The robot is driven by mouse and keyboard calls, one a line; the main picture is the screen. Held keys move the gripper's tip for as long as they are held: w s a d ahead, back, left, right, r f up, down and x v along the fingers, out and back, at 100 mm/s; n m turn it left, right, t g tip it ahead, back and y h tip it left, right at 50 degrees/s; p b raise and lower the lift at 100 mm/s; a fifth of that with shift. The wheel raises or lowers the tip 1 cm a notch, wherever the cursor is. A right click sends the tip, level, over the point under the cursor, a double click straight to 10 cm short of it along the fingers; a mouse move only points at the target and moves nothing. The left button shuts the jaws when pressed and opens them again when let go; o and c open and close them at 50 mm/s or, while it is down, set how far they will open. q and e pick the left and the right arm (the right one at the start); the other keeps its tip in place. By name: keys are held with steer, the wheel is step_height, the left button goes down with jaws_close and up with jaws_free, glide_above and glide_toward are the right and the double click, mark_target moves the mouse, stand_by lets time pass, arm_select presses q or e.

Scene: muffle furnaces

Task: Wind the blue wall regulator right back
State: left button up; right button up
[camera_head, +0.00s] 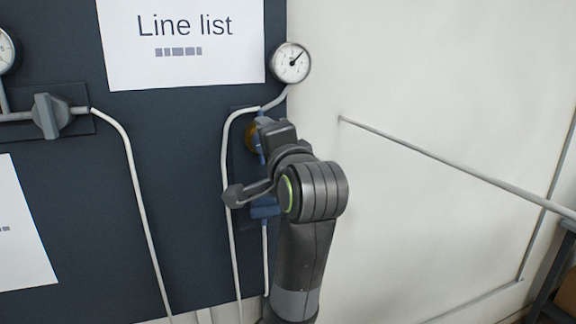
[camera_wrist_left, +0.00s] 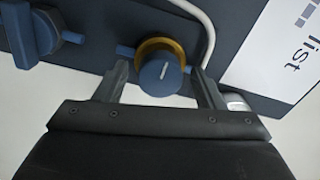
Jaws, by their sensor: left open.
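The blue regulator knob (camera_wrist_left: 160,74) has a brass-coloured collar (camera_wrist_left: 158,46) and a pale line on its face. It sits on the dark wall panel. My left gripper (camera_wrist_left: 158,78) is open, with one finger on each side of the knob; I cannot tell whether either touches it. In the head view my left arm and gripper (camera_head: 258,162) cover most of the regulator, leaving part of the brass collar (camera_head: 250,137) in sight. The gauge (camera_head: 291,62) above it has its needle pointing up and right. My right gripper is not in view.
A second blue fitting (camera_wrist_left: 40,36) is close beside the regulator; it shows below it in the head view (camera_head: 265,211). A grey valve (camera_head: 50,116) and another gauge (camera_head: 6,50) are at the left. Pale pipes run down the panel. The white wall at right is mostly clear.

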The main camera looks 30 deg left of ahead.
arm_select(q)
steer(key=b+v, duration=1.2)
steer(key=v, duration=0.4)
steer(key=shift+s+d, duration=0.2)
stand_by(0.4)
